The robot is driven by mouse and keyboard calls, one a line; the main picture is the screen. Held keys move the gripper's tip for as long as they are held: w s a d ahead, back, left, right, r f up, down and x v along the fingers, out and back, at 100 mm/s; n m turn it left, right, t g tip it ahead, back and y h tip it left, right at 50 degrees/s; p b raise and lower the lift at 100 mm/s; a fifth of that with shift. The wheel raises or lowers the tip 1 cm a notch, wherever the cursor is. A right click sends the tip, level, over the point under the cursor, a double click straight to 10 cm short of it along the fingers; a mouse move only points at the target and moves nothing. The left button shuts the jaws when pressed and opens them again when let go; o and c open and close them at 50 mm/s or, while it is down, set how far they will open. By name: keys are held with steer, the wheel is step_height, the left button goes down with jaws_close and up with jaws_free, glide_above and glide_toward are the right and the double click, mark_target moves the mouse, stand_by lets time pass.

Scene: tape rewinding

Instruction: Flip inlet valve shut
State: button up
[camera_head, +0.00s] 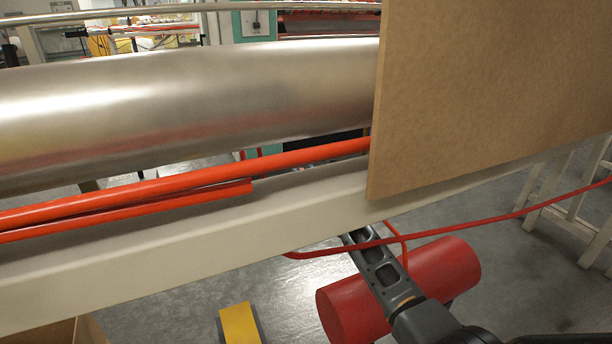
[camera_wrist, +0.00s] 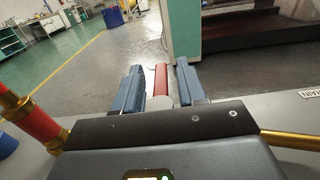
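In the wrist view, my gripper (camera_wrist: 161,85) has its two blue-grey fingers apart. A narrow red bar, perhaps the inlet valve's handle (camera_wrist: 161,80), shows between them, with a visible gap on each side. I cannot tell how far the bar reaches between the fingers. A red and brass fitting (camera_wrist: 38,122) stands at the left edge, and a brass rod (camera_wrist: 292,139) shows at the right. In the head view, my arm crosses in front of a red cylinder, and its far end is hidden by the cream beam. No valve is clearly seen there.
In the head view, a cream beam (camera_head: 180,255) and red bars (camera_head: 190,183) run below a large steel roller (camera_head: 180,100). A brown board (camera_head: 490,85) blocks the upper right. A red hose (camera_head: 470,225) passes above the red cylinder (camera_head: 455,268). A yellow block (camera_head: 239,324) is below.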

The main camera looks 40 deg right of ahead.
steer(key=shift+p+v, duration=1.35)
steer(key=shift+v, duration=2.55)
steer(key=shift+a, duration=0.1)
